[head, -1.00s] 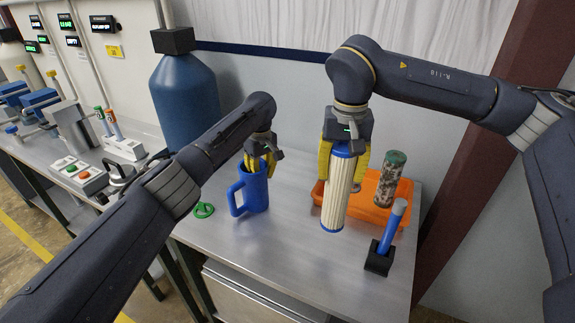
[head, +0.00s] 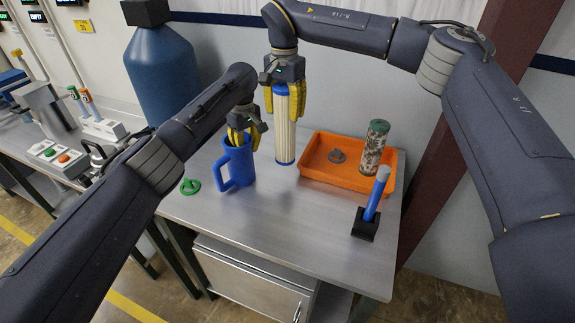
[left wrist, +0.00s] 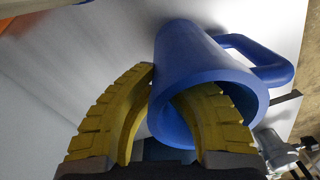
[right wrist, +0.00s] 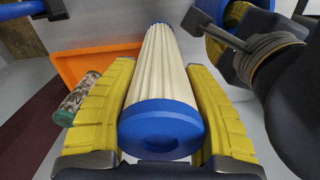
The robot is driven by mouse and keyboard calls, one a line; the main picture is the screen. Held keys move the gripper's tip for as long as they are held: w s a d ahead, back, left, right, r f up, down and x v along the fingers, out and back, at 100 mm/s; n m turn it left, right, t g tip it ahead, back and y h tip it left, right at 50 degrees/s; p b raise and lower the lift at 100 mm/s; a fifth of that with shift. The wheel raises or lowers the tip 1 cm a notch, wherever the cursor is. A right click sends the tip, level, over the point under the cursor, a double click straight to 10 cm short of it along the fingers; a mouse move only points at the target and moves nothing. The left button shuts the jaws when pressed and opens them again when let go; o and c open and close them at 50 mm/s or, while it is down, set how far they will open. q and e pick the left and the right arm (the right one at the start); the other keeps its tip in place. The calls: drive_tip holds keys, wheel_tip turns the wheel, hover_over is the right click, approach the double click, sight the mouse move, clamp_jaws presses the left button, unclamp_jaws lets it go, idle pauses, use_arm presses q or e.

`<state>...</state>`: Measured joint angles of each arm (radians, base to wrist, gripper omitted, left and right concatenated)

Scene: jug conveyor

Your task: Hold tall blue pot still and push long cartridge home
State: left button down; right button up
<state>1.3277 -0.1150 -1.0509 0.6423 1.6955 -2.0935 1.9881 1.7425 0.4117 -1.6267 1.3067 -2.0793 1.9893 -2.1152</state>
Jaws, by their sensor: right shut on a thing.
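The tall blue pot (head: 236,168), a jug with a side handle, stands upright on the bench. My left gripper (head: 240,136) is open and straddles its rim, one finger inside and one outside, as the left wrist view (left wrist: 160,85) shows. My right gripper (head: 284,100) is shut on the upper end of the long cartridge (head: 285,138), a white pleated cylinder with blue end caps. It hangs upright to the right of the pot, apart from it. I cannot tell how far its lower end is above the bench. The pot's inside bottom is hidden.
An orange tray (head: 345,180) holds a dirty cartridge (head: 374,147) with a green cap and a grey piece. A blue-handled tool (head: 377,193) stands in a black holder. A green ring (head: 190,187) lies left of the pot. The front of the bench is clear.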

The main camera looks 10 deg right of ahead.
sight(285, 138)
drive_tip(key=shift+f, duration=4.85)
drive_tip(key=o, duration=1.5)
wheel_tip(285, 138, up, 12)
drive_tip(key=shift+f, duration=0.25)
drive_tip(key=shift+o, duration=1.4)
drive_tip(key=shift+r, duration=0.4)
